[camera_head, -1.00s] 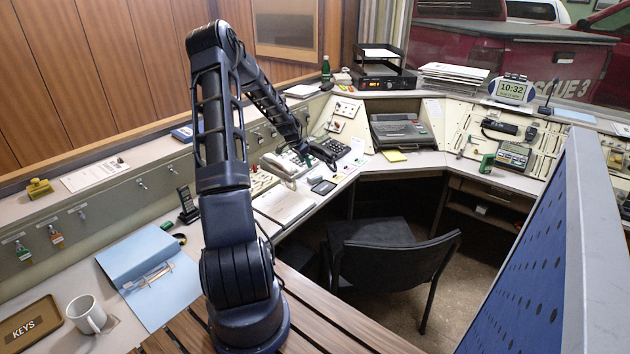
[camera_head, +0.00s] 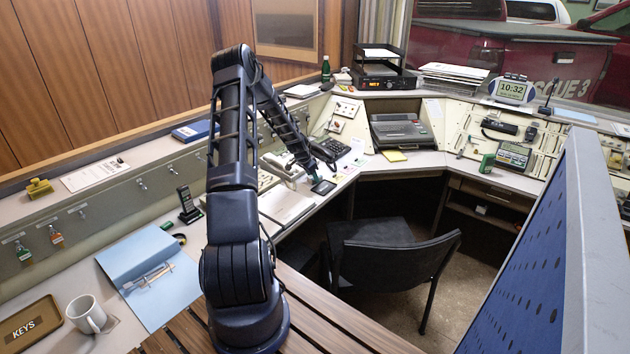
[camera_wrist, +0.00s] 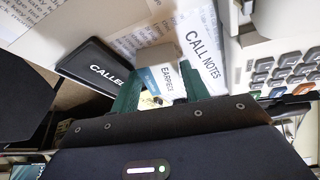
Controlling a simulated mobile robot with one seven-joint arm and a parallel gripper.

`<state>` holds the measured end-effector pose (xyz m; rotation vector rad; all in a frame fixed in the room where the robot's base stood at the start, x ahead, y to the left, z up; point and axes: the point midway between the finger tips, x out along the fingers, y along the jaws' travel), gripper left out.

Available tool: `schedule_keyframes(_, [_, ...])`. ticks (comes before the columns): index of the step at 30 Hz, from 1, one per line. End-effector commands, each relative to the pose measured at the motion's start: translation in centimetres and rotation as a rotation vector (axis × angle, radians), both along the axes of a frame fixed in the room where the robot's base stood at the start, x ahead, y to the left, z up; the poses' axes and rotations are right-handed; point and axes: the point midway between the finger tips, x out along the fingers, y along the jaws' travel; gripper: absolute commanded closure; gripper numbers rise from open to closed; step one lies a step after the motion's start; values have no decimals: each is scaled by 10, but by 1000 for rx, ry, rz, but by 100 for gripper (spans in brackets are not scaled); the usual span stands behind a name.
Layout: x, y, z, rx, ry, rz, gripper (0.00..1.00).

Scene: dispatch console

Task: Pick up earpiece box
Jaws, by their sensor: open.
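The earpiece box (camera_wrist: 166,80) is small, with a white and blue label reading roughly "EARPIECE", and shows in the wrist view just beyond my gripper. My gripper (camera_wrist: 157,92) is open, its green fingers at the left and right of the box's near part. I cannot tell whether the fingers touch the box. In the head view my gripper (camera_head: 320,176) is low over the left desk, by a small black pad. The box cannot be made out there.
A black pad lettered "CALLE…" (camera_wrist: 98,72) lies close left of the box, and a "CALL NOTES" card (camera_wrist: 204,52) close right. A keypad phone (camera_head: 333,149) stands behind my gripper. A chair (camera_head: 385,255) stands in the open floor space.

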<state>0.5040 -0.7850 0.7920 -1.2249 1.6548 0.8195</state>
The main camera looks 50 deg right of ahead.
Motion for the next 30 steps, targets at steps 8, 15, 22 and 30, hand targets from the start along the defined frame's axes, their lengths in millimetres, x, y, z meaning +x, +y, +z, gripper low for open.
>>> schedule_keyframes(8, [0, -1, -3, 0, -1, 0, 58])
schedule_keyframes(15, [0, -1, -3, 0, -1, 0, 83])
schedule_keyframes(22, [0, -1, 1, 0, -1, 0, 83])
schedule_keyframes(30, [2, -1, 45, -3, -3, 2, 83])
